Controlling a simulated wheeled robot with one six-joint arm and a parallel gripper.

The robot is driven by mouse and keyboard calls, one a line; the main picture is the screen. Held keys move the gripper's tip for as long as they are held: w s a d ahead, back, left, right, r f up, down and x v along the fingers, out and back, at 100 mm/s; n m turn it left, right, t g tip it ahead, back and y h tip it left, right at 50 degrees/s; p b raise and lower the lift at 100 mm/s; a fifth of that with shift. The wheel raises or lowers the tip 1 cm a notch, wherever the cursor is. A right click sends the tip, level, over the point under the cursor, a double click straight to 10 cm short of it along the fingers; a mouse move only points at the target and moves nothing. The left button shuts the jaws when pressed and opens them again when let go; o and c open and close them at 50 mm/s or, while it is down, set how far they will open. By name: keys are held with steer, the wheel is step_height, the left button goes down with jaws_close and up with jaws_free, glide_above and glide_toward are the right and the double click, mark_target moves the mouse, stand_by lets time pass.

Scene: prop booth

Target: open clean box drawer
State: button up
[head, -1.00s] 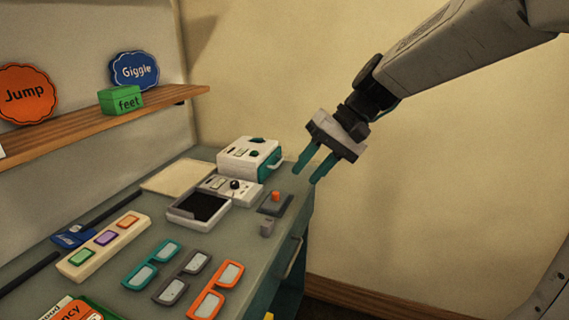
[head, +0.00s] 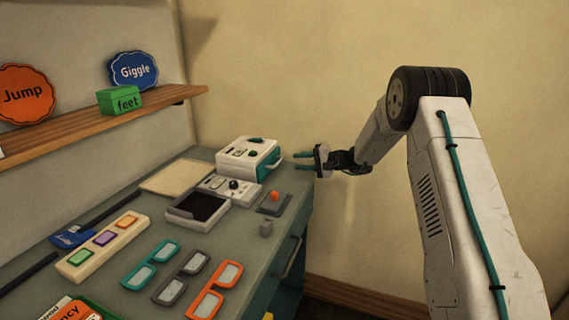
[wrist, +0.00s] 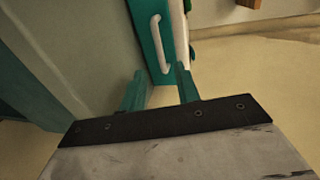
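The clean box (head: 240,155) is a white box with dials on top and a teal drawer front, at the far end of the table. Its white bar handle (head: 277,162) is on the side facing my gripper; the drawer looks shut. My gripper (head: 297,161) is open and empty, just right of the box, its teal fingers pointing left at the handle. In the wrist view the handle (wrist: 158,45) stands on the teal drawer front (wrist: 168,30), ahead of and roughly between my two fingertips (wrist: 160,82). The fingers appear apart from the handle.
A white tray with a dark inset (head: 198,206), a grey block with an orange knob (head: 274,200), and teal, grey and orange glasses (head: 215,290) lie on the table. The table's own drawer handle (head: 292,256) sticks out on its right side. The floor right of the table looks clear.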

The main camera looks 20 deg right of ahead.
steer(key=x, duration=0.7)
steer(key=shift+s, duration=0.1)
jaws_close()
